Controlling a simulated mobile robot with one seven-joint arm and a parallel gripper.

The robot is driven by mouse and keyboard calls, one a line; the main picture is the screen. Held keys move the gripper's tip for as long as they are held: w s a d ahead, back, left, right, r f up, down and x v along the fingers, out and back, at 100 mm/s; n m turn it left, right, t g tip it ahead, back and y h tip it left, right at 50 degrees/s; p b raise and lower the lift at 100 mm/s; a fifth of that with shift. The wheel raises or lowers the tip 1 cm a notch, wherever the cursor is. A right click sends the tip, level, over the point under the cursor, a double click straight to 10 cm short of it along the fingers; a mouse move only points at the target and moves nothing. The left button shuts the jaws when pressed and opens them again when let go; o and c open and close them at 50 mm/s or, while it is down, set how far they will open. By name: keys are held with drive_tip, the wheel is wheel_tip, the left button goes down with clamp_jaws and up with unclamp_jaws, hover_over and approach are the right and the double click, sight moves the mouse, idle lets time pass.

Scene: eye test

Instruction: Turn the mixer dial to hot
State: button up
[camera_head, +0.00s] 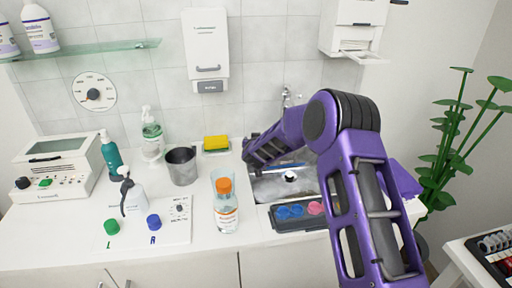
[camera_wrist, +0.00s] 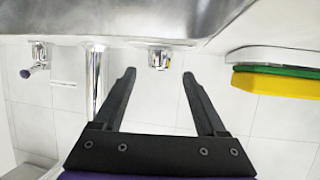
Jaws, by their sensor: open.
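In the wrist view my gripper (camera_wrist: 158,80) is open and empty, its two black fingers pointing at the tap fittings by the sink. A chrome round fitting (camera_wrist: 158,58) shows between and beyond the fingertips, apart from them. A chrome spout (camera_wrist: 95,80) and a chrome fitting with a purple end (camera_wrist: 38,60) are to its left. No hot mark is readable on these. In the head view my arm hides most of the tap (camera_head: 287,97). A round white wall dial (camera_head: 94,92) with a black knob is at the left. I cannot tell which is the mixer dial.
The sink (camera_head: 265,188) is under my arm, with a dark tray (camera_head: 285,222) in front. A yellow sponge (camera_head: 216,142) lies left of it. A grey cup (camera_head: 181,165), an orange-capped bottle (camera_head: 226,212) and a switch panel (camera_head: 178,232) crowd the left counter.

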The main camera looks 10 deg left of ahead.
drive_tip(key=v, duration=1.2)
drive_tip(key=shift+s, duration=0.25)
drive_tip(key=shift+r, duration=0.1)
